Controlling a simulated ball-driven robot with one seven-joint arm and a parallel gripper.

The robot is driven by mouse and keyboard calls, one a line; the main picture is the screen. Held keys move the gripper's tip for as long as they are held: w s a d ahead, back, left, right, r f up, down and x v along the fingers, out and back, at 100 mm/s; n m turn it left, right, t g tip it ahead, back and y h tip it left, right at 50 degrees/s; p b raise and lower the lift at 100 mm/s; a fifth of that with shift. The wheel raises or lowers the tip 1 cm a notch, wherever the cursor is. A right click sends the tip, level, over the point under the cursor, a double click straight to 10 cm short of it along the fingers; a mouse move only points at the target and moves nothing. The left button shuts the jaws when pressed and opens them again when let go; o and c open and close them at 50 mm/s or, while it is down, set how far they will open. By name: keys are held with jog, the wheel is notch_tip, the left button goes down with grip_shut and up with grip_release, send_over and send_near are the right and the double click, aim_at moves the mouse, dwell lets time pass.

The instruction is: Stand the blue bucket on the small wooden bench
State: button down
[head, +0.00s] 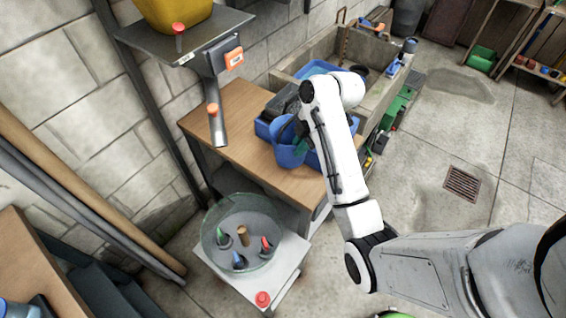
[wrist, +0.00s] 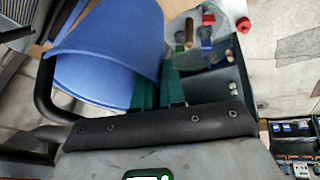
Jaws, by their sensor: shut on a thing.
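The blue bucket (head: 288,156) is held over the wooden-topped bench (head: 235,118) in the head view, tilted, in front of a blue tray. My gripper (head: 303,143) is shut on the bucket's edge, its green fingers partly hidden by my arm. In the wrist view the bucket (wrist: 108,50) fills the upper left, and the green fingers of my gripper (wrist: 158,88) are at its right edge. I cannot tell whether the bucket touches the wooden top.
A clear round tank (head: 215,236) with small tools stands on a pale stand in front. A metal shelf (head: 150,37) overhangs the left. A stone trough (head: 373,88) lies behind. Right floor is mostly clear.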

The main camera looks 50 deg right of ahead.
aim_at(281, 164)
jog(key=w+f, duration=0.2)
jog(key=w+a+f, duration=0.1)
jog(key=w+f, duration=0.1)
jog(key=f, duration=0.1)
jog(key=shift+w+a+f, duration=0.15)
jog(key=shift+w+f, duration=0.1)
jog(key=shift+f+p, duration=0.7)
jog(key=shift+f, duration=1)
jog(key=c, duration=1.2)
grip_release()
jog(key=v, duration=1.2)
jog(key=s+a+f+m+g+h, duration=0.1)
jog(key=s+a+f+m, duration=0.1)
jog(key=s+a+m, duration=0.2)
jog(key=s+a+f+m+h, duration=0.1)
jog(key=s+a+f+m, duration=0.1)
jog(key=s+a+m, duration=0.3)
jog(key=s+a+f+m+g+h, duration=0.1)
jog(key=s+a+f+m, duration=0.2)
jog(key=s+a+m, duration=0.2)
jog(key=shift+s+a+f+g+b, duration=0.15)
jog(key=shift+s+a, duration=0.45)
jog(key=shift+s, duration=0.5)
jog(key=shift+s+a+r+g+b, duration=0.1)
jog(key=shift+s+a, duration=0.45)
jog(key=shift+s, duration=0.55)
jog(key=shift+s+a+f+g+b, duration=0.15)
jog(key=shift+s+a, duration=0.45)
jog(key=shift+s, duration=0.5)
